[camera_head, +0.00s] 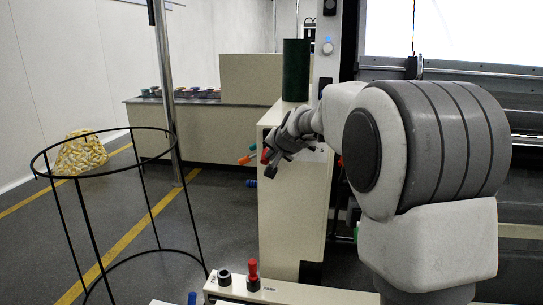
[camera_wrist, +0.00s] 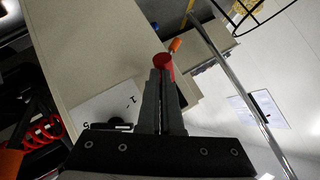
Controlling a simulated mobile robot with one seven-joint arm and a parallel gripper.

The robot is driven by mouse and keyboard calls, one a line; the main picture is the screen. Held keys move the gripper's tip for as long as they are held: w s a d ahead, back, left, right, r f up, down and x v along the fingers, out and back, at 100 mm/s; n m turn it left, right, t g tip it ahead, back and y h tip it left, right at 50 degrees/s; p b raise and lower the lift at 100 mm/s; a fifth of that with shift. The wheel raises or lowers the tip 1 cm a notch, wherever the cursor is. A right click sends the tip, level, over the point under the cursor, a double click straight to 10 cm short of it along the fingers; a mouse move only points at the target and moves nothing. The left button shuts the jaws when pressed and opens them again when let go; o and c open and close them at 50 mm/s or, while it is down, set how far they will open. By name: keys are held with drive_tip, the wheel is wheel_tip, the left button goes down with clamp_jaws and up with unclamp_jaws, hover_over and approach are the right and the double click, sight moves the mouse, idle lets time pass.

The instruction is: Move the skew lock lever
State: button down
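My gripper (camera_head: 266,160) is at the left face of a cream cabinet. In the wrist view my gripper (camera_wrist: 161,72) has its two grey fingers close together, with a thin dark line between them. A red lever end (camera_wrist: 163,62) shows right at the fingertips; it also shows in the head view (camera_head: 265,155). I cannot tell if the fingers touch it. An orange-tipped lever (camera_head: 247,158) and a blue knob (camera_head: 251,183) stick out nearby. They also show in the wrist view, orange (camera_wrist: 175,45) and blue (camera_wrist: 155,27). No readable label marks the skew lock lever.
A white marked plate (camera_wrist: 108,108) lies beside the fingers. A dark green cylinder (camera_head: 295,70) stands on the cream cabinet (camera_head: 292,215). A panel with a red knob (camera_head: 253,276) is in front. A black hoop stand (camera_head: 103,152) and metal pole (camera_head: 165,80) stand left.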

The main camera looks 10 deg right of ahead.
drive_tip(key=shift+f, duration=0.3)
drive_tip(key=shift+r, duration=0.1)
